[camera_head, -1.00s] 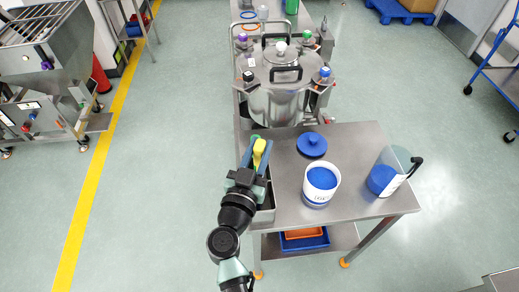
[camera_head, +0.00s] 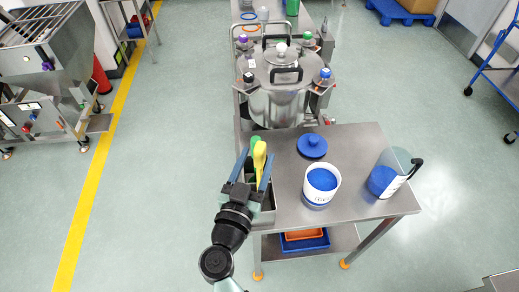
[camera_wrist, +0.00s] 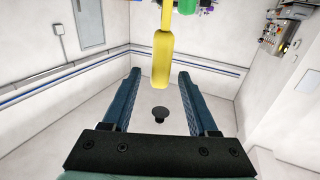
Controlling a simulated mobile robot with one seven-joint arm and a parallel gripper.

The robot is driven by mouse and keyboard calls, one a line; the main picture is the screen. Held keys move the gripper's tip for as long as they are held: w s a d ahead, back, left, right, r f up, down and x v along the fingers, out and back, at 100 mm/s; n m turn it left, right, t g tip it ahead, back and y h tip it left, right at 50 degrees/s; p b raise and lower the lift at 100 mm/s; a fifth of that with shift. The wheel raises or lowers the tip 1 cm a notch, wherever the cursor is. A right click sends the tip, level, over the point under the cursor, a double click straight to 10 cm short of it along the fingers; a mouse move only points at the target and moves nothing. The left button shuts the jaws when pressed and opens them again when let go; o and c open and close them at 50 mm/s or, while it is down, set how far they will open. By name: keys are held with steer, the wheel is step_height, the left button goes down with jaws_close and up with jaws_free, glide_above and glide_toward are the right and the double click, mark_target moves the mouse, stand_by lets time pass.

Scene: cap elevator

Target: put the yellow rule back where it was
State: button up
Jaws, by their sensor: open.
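A long yellow piece (camera_head: 260,156), likely the yellow rule, stands upright in the grey bin (camera_head: 268,213) at the table's left edge. A green handle (camera_head: 255,143) stands just behind it. My gripper (camera_head: 256,158) is open, with its blue fingers spread on either side of the yellow piece as seen from the head. In the wrist view the yellow piece (camera_wrist: 162,58) appears ahead of and between the fingertips (camera_wrist: 160,74), with a gap on each side. Its lower end in the bin is hidden in the head view.
On the steel table (camera_head: 345,150) stand a white tub with blue contents (camera_head: 320,186), a blue lid (camera_head: 312,146) and a clear jug with blue contents (camera_head: 384,180). A steel vessel (camera_head: 278,100) stands behind. The floor left of the table is clear.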

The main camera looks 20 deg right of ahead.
steer(key=v, duration=0.9)
steer(key=w+a+r+n+t+y, duration=0.1)
steer(key=a+r+n+t+y, duration=0.3)
steer(key=r, duration=0.9)
steer(key=w+a+r+n+t+y, duration=0.1)
steer(key=a+r+t+y, duration=0.3)
steer(key=r, duration=0.8)
steer(key=w+a+r+n+t+y, duration=0.1)
steer(key=a+r+n+t+y, duration=0.4)
steer(key=r, duration=0.8)
steer(key=s+d+r+m+h, duration=0.1)
steer(key=s+d+r, duration=0.1)
steer(key=r, duration=0.5)
steer(key=s+d+r+m+h, duration=0.1)
steer(key=s+d+r, duration=0.1)
steer(key=s+r, duration=0.2)
step_height(320, 180, up, 3)
steer(key=shift+d+r+b, duration=0.15)
steer(key=shift+d+b, duration=0.2)
steer(key=shift+b, duration=0.05)
